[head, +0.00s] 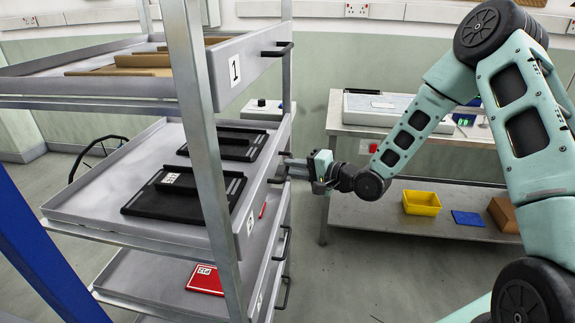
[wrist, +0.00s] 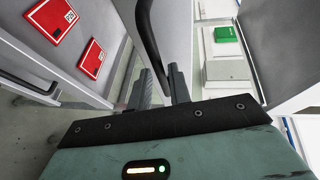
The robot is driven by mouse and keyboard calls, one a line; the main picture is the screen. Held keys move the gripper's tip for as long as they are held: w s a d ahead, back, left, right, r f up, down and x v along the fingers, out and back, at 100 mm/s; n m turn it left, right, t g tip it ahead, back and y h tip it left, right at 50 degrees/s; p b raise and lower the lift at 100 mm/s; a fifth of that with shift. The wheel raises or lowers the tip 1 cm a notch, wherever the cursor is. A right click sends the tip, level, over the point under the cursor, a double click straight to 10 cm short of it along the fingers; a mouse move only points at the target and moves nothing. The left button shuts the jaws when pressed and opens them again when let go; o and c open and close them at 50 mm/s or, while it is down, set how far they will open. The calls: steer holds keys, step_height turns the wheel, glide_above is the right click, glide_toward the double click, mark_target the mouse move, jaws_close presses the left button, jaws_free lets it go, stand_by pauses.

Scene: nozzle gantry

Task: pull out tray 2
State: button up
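Tray 2 (head: 95,205) is the grey middle tray of the rack, below the tray marked 1. Its front label (head: 250,222) is too small to read surely. Two black flat holders lie in it. Its dark bar handle (head: 275,181) is on the right-hand front; in the wrist view a dark handle (wrist: 149,35) runs down toward the fingers. My gripper (head: 287,168) is at this handle, its two fingers apart. In the wrist view my gripper (wrist: 160,87) has the handle's end between the fingers, with a small gap seeming to remain. The fingertips' contact is unclear.
The tray marked 1 (head: 232,75) is above, and a lower tray (head: 140,280) with a red item is below. A rack post (head: 205,150) stands in front. A bench (head: 345,122) with a yellow bin (head: 421,203) on its shelf is behind my arm. Floor right of the rack is clear.

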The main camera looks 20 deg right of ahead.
steer(key=shift+x, duration=1.25)
jaws_close()
steer(key=s+d+p, duration=0.2)
steer(key=s+d, duration=0.3)
steer(key=d, duration=0.5)
steer(key=s+d+p, duration=0.3)
steer(key=s+d, duration=0.3)
steer(key=d, duration=0.4)
steer(key=s+d+p, duration=0.2)
steer(key=s+d, duration=0.4)
steer(key=d, duration=0.4)
steer(key=shift+s, duration=0.2)
jaws_free()
steer(key=b+v, duration=0.4)
steer(key=v, duration=1.3)
steer(key=shift+d, duration=0.15)
steer(key=shift+r, duration=0.1)
